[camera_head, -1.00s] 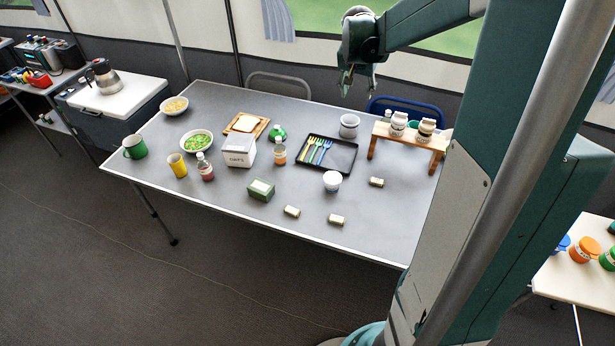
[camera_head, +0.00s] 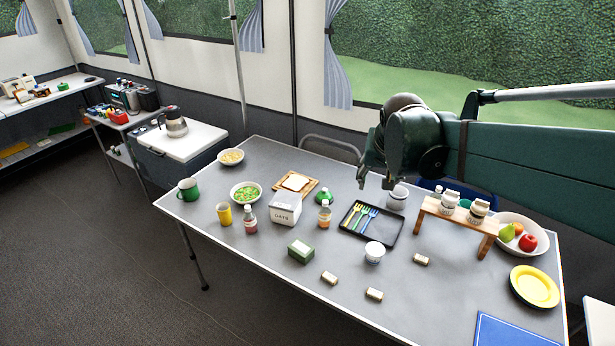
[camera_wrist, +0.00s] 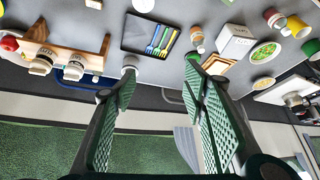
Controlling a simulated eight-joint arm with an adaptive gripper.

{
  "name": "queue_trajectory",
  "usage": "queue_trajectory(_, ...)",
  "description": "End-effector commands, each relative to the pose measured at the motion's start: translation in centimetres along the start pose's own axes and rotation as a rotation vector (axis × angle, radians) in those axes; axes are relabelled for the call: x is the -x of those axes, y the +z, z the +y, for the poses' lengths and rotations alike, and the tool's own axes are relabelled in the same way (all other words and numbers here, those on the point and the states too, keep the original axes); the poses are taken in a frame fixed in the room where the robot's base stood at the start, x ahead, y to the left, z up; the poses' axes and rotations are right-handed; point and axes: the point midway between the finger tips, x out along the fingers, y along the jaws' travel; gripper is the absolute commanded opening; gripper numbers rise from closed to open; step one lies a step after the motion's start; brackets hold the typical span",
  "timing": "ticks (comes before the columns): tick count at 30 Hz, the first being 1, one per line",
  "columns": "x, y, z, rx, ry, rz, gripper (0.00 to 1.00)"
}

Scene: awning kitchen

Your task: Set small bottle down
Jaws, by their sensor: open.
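Two small bottles stand upright on the grey table (camera_head: 270,265). One with a red lower part (camera_head: 250,219) is beside the yellow cup; it also shows in the wrist view (camera_wrist: 275,18). One with an orange lower part (camera_head: 325,215) is right of the oats box; it also shows in the wrist view (camera_wrist: 196,38). I cannot tell which one the task means. My gripper (camera_head: 376,182) hangs above the table's back side, near the grey pot (camera_head: 398,197). In the wrist view its green-padded fingers (camera_wrist: 160,78) are spread with nothing between them.
A black cutlery tray (camera_head: 372,232), white tub (camera_head: 375,252) and oats box (camera_head: 286,208) fill the middle. A wooden rack (camera_head: 458,216) with jars stands right, beside a fruit bowl (camera_head: 522,224) and yellow plate (camera_head: 535,287).

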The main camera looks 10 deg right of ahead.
Motion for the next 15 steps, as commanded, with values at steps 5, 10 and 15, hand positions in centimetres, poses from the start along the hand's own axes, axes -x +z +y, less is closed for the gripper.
queue_trajectory(5, 2.2, 3.5, -1.4, 0.065, -0.034, 0.011, 0.43)
queue_trajectory(10, 3.8, 6.7, -2.4, 0.125, -0.065, 0.024, 0.43)
queue_trajectory(15, 5.2, 9.9, -3.2, 0.185, -0.097, 0.036, 0.43)
